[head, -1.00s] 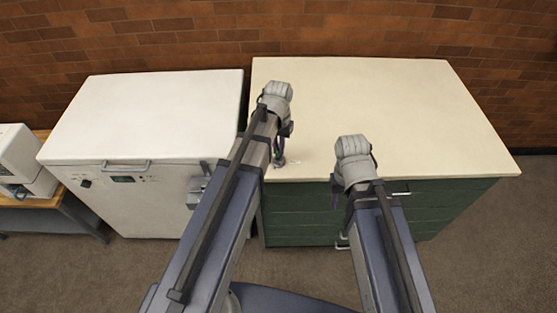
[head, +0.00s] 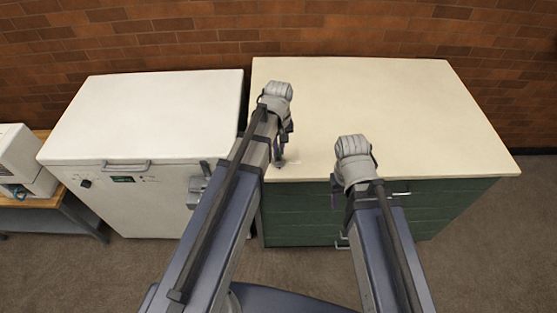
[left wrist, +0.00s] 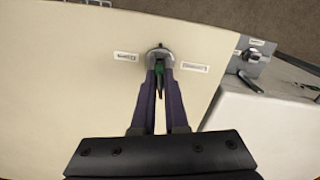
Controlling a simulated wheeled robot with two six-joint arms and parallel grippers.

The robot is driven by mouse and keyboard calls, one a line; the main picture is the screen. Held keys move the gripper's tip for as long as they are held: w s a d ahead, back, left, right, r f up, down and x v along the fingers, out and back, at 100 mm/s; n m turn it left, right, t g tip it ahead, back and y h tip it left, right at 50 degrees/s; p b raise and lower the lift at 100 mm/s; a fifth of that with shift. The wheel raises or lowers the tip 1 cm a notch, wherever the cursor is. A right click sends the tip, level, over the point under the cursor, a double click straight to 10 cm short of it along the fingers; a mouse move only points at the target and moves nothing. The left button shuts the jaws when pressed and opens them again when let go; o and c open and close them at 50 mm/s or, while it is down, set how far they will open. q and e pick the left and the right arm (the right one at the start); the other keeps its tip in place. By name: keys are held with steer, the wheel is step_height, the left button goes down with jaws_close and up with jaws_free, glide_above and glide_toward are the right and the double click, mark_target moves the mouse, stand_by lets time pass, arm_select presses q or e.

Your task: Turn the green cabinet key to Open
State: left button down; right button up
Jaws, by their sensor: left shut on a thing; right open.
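The green key (left wrist: 160,69) sits in a round grey lock (left wrist: 160,54) on the cream cabinet top, near its front left corner. My left gripper (head: 281,152) is over that corner. In the left wrist view its two purple fingers are shut on the key, one on each side. The fingers hide part of the key. Small label plates lie on either side of the lock, one to the left (left wrist: 125,56) and one to the right (left wrist: 194,67); their lettering is too small to read. My right gripper (head: 336,194) is open and empty before the green drawers, mostly hidden by its wrist.
The green drawer cabinet (head: 300,215) has a wide, bare cream top (head: 390,100). A white chest unit (head: 150,110) with a latch (head: 198,185) stands close on its left. A brick wall (head: 300,30) runs behind both.

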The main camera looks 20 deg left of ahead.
arm_select(q)
steer(key=n, duration=0.5)
steer(key=shift+n, duration=0.8)
steer(key=shift+n, duration=1.1)
steer(key=n, duration=0.4)
steer(key=shift+n, duration=0.3)
steer(key=n, duration=0.3)
steer(key=shift+n, duration=0.3)
